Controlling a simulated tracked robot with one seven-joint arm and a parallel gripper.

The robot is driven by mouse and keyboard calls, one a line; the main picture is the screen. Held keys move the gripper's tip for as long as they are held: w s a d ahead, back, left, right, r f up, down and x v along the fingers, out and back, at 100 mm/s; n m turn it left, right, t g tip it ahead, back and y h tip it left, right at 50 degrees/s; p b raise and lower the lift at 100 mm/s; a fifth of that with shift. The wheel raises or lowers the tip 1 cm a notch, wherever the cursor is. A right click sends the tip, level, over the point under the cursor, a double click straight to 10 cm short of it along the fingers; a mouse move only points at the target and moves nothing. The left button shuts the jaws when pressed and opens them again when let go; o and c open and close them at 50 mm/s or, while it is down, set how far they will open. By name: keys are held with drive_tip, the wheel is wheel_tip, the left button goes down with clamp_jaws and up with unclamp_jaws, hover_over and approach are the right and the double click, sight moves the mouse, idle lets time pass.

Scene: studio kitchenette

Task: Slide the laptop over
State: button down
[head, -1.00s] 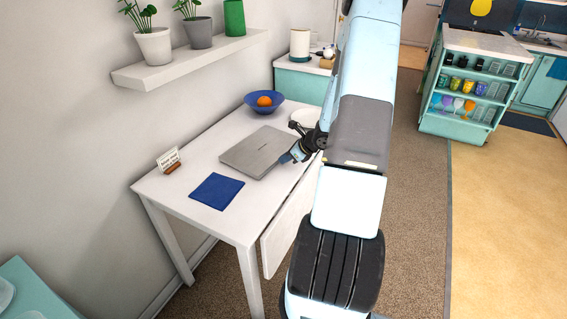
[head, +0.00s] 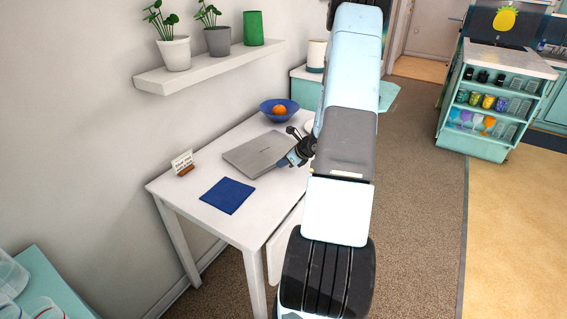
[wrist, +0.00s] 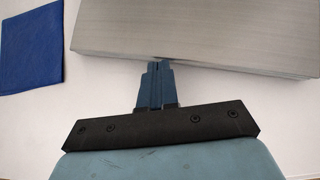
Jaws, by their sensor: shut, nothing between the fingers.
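The laptop (head: 262,153) is a closed grey slab lying flat on the white table (head: 265,206). My gripper (head: 283,164) is at the laptop's right edge in the head view. In the wrist view, my gripper (wrist: 157,66) is shut and empty, its fingertips at the near edge of the laptop (wrist: 200,30). I cannot tell whether they touch it. Part of the table's right side is hidden behind my arm.
A blue cloth (head: 228,195) lies on the table near the laptop; it also shows in the wrist view (wrist: 32,48). A blue bowl (head: 268,109) with an orange (head: 279,110) stands behind. A small sign (head: 182,162) stands at the wall side. A shelf with plants (head: 207,68) hangs above.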

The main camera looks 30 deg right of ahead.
drive_tip(key=shift+s+d, duration=0.25)
drive_tip(key=shift+s, duration=0.2)
drive_tip(key=s, duration=0.1)
drive_tip(key=s+d, duration=0.1)
drive_tip(key=shift+s+d, duration=0.15)
drive_tip(key=shift+s, duration=0.15)
drive_tip(key=v, duration=1)
drive_tip(key=s+a+r+n+g, duration=0.2)
drive_tip(key=a+r+n+g, duration=0.1)
drive_tip(key=a+r+n, duration=1.5)
drive_tip(key=s+a+r+n+h, duration=0.2)
drive_tip(key=s+a+r+n, duration=0.4)
drive_tip(key=s, duration=0.3)
drive_tip(key=s+a+r+n+h, duration=0.2)
drive_tip(key=s+a+r+n, duration=0.4)
drive_tip(key=s, duration=0.3)
drive_tip(key=shift+s+a+r+n+t, duration=0.15)
drive_tip(key=shift+a+r+n+t, duration=0.2)
drive_tip(key=shift+a+r, duration=0.5)
